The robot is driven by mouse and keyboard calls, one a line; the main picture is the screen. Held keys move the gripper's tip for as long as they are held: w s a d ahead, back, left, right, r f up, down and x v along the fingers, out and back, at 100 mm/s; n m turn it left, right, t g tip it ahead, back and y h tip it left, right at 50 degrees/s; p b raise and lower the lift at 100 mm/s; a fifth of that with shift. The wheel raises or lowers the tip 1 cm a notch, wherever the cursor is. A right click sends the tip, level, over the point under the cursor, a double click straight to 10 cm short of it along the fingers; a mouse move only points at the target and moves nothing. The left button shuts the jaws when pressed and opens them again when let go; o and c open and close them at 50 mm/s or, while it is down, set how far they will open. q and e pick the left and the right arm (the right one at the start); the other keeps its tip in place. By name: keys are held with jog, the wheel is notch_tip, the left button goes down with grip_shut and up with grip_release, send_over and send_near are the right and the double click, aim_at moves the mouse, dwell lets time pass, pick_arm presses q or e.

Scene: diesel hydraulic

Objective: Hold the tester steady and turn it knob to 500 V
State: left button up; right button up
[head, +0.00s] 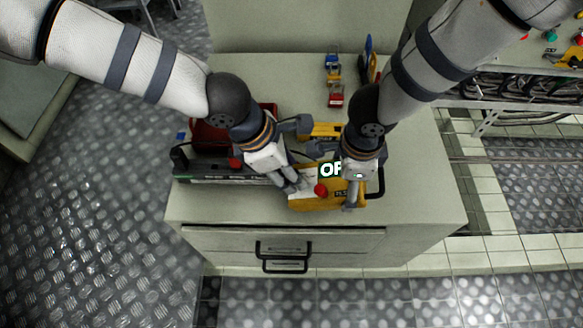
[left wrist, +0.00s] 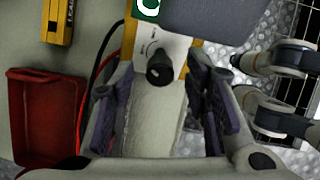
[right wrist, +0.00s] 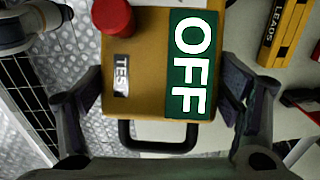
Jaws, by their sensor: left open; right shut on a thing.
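The tester (head: 327,202) is a yellow box near the cabinet's front edge, with a red button, a "TEST" label and a black carry handle. Its green display reads OFF (right wrist: 191,65). A black knob (left wrist: 159,68) sits on its pale dial panel, and the dial markings are too small to read. My left gripper (head: 293,184) is open over the panel, its fingers on either side of the knob with gaps showing in the left wrist view. My right gripper (head: 352,190) is shut on the tester at its handle end, a finger along each side.
A yellow LEADS box (head: 325,130) lies behind the tester. A red bin (left wrist: 45,115) and a long dark case (head: 215,170) stand to the left. Blue and red padlocks (head: 336,97) lie at the back. The cabinet top (head: 425,150) is clear at right.

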pick_arm(q)
jog(key=shift+d+f, duration=0.15)
jog(key=shift+f, duration=0.3)
pick_arm(e)
jog(key=shift+s+a+f, duration=0.1)
jog(key=shift+s+a, duration=0.1)
jog(key=shift+a, duration=0.15)
pick_arm(q)
grip_shut()
jog(key=shift+m, duration=2.8)
jog(key=shift+t, duration=0.3)
pick_arm(e)
jog(key=shift+w, duration=0.1)
